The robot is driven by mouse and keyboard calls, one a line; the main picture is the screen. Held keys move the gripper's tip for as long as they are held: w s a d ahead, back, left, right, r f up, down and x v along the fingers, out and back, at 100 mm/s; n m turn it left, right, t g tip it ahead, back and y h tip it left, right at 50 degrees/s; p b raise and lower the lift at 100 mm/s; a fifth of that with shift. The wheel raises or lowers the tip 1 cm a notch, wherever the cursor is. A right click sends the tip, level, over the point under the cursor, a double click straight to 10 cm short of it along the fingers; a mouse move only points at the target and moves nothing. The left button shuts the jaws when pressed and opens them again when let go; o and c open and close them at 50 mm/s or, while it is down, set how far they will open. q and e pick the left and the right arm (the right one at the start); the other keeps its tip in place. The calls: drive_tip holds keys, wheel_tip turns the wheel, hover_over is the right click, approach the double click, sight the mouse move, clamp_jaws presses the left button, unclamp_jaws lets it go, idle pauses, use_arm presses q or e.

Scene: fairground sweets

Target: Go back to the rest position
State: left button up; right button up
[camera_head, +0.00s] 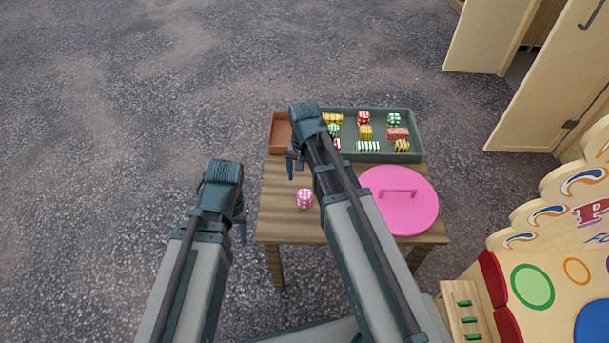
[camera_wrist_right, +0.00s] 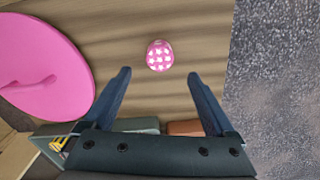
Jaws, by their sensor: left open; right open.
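My right gripper (camera_head: 296,165) is above the back left part of the wooden table (camera_head: 275,225). In the right wrist view my right gripper (camera_wrist_right: 158,78) is open with nothing between its fingers. A pink sweet with a white star pattern (camera_head: 304,198) stands on the table, apart from the gripper; it also shows beyond the fingertips in the right wrist view (camera_wrist_right: 159,55). My left gripper (camera_head: 240,230) hangs left of the table over the ground, open, with no object seen in it. Its fingers are partly hidden by its own wrist.
A grey-green tray (camera_head: 418,155) with several striped sweets lies along the table's back. A brown container (camera_head: 279,133) adjoins its left end. A round pink lid with a handle (camera_head: 410,215) lies at the right. A colourful stall panel (camera_head: 550,265) stands further right. The paved ground at left is clear.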

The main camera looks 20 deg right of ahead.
use_arm(q)
drive_tip(key=shift+r+p, duration=0.35)
drive_tip(key=shift+r, duration=0.45)
use_arm(e)
drive_tip(key=shift+r, duration=0.8)
use_arm(q)
wheel_tip(320, 180, up, 20)
drive_tip(key=p, duration=1.9)
drive_tip(key=shift+f+p, duration=0.15)
drive_tip(key=shift+p, duration=0.15)
use_arm(e)
drive_tip(key=s+a+r+n, duration=0.4)
drive_tip(key=s+r, duration=0.3)
drive_tip(key=r, duration=0.3)
drive_tip(key=s+a+r+n+h, duration=0.1)
drive_tip(key=s+a+r+n, duration=0.4)
drive_tip(key=r, duration=0.4)
drive_tip(key=shift+s+a+r+n, duration=0.35)
drive_tip(key=shift+s+a, duration=0.3)
drive_tip(key=shift+s, duration=0.45)
